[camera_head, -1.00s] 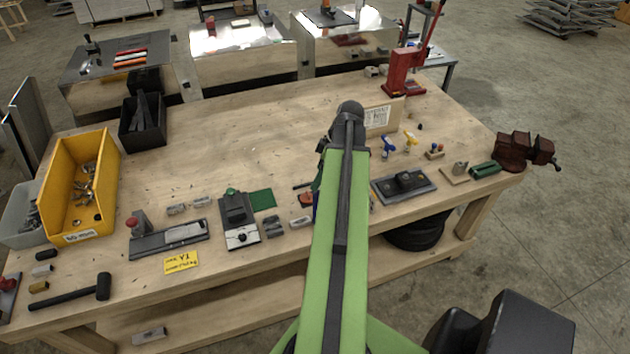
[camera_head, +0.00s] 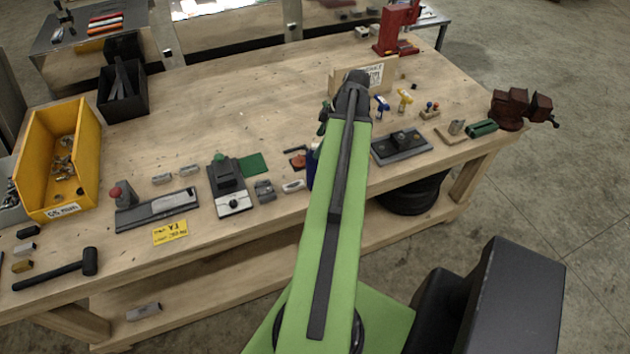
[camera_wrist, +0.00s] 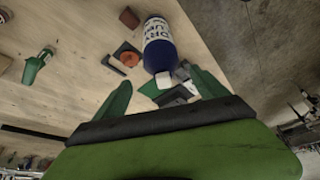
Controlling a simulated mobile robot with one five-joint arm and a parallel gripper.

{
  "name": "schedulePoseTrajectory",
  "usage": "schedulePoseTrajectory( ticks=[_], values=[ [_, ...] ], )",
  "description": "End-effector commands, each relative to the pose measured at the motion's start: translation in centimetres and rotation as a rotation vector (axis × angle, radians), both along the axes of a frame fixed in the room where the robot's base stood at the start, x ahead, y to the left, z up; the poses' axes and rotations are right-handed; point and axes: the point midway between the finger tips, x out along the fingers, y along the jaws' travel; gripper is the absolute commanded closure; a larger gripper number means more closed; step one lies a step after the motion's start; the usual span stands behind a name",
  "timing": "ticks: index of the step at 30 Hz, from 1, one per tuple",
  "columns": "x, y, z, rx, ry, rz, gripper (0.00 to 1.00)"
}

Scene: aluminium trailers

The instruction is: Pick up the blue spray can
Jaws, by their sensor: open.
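The fingers are spread and empty, and do not visibly touch the can. In the head view only a dark blue sliver of the can (camera_head: 311,170) shows at the left edge of my green arm. My arm hides the rest, and most of my gripper there.
A reddish round part (camera_wrist: 130,59) lies close beside the can. A green-topped device (camera_head: 227,187) and small metal blocks stand left of it on the wooden bench (camera_head: 215,110). A dark plate fixture (camera_head: 401,146) lies to the right. The bench's middle back is clear.

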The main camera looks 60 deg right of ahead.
Motion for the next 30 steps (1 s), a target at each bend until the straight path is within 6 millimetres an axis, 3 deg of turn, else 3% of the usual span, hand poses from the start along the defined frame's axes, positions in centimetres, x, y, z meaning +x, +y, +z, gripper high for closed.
schedulePoseTrajectory(
  ticks=[1,8,17,24,30],
  values=[
    [0.3,0.1,-1.4,0.0,0.0,0.0,0.17],
    [0.5,0.3,-1.5,0.0,0.0,-0.001,0.17],
    [2.2,1.5,-6.0,0.0,0.0,-0.001,0.17],
    [2.4,1.5,-5.7,0.001,0.0,-0.002,0.17],
    [2.4,1.5,-5.7,0.001,0.0,-0.002,0.42]
  ],
)
